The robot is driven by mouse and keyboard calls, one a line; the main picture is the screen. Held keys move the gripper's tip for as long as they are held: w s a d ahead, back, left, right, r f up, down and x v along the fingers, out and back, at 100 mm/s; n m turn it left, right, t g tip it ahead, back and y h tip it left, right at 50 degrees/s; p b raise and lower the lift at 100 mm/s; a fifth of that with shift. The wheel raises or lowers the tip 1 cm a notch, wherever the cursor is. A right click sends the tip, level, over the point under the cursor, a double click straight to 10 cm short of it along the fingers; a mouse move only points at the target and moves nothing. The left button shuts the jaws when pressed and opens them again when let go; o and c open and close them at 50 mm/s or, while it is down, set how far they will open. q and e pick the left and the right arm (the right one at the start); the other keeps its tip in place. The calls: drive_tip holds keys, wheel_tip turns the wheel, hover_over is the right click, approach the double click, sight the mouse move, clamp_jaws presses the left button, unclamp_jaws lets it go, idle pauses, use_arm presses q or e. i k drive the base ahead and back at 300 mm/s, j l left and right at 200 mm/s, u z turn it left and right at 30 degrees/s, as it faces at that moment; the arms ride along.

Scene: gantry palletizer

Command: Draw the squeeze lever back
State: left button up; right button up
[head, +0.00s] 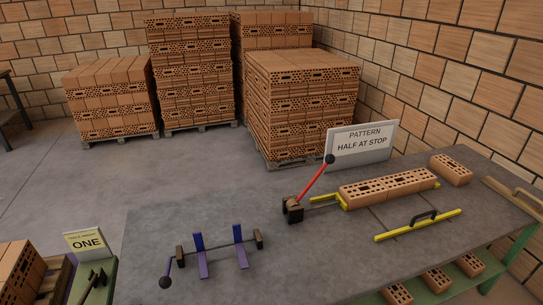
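A red lever (312,181) with a black knob (330,159) rises from a dark block (293,211) on the grey workbench (300,262). It leans up and to the right. It is likely the squeeze lever, but no label confirms this. A thin rod runs from near the block to a yellow end piece (342,203) beside a row of perforated bricks (388,188). A yellow bar with a black handle (420,224) lies in front of the row, apart from it. Neither of my grippers is in view.
A purple two-arm fixture (200,255) with a ball-ended lever (166,281) sits at the bench's left. A sign (362,141) reading "PATTERN HALF AT STOP" stands behind the red lever. A loose brick (451,169) lies at right. Brick pallets stand behind. The bench's middle front is clear.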

sight(330, 158)
drive_tip(key=i+l+u, duration=0.1)
drive_tip(key=l+u, duration=0.3)
drive_tip(key=i+l+u, duration=0.1)
drive_tip(key=l+u, duration=0.65)
drive_tip(key=k+l+u, duration=0.1)
drive_tip(key=l+u, duration=0.3)
drive_tip(key=l, duration=0.15)
